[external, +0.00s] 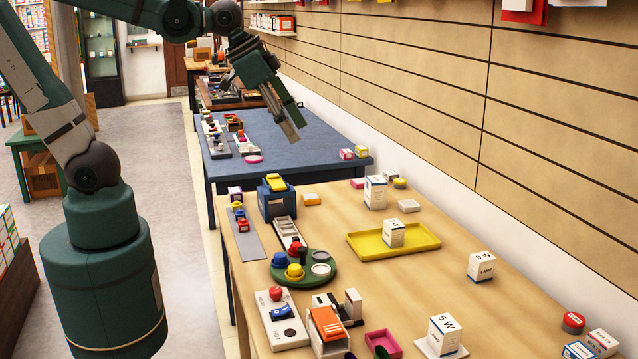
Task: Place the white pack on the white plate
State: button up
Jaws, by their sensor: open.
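Several white packs with dark print stand upright on the wooden table: one at the back (376,192), one on the yellow tray (360,249), one at the right (481,266), and one marked "5 W" (445,336) at the front. A small flat white piece (409,206) lies near the back pack. A pale flat edge shows under the "5 W" pack; I cannot tell which is the white plate. My gripper (295,130) is open and empty, pointing down, high above the table's far end and apart from all packs.
A green round tray (318,272) with coloured knobs, a blue stand (277,203) and a white switch box (282,320) crowd the left side. A pink tray (381,344) is at the front. Bare wood lies between the yellow tray and right packs. A slatted wall (560,130) bounds the right.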

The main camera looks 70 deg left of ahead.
jog(key=s+a+f+n+t+y, duration=0.1)
jog(key=s+a+f+n, duration=0.1)
jog(key=s+a, duration=0.4)
jog(key=shift+s+a+n, duration=0.25)
jog(key=shift+s+n, duration=0.55)
jog(key=shift+s, duration=0.15)
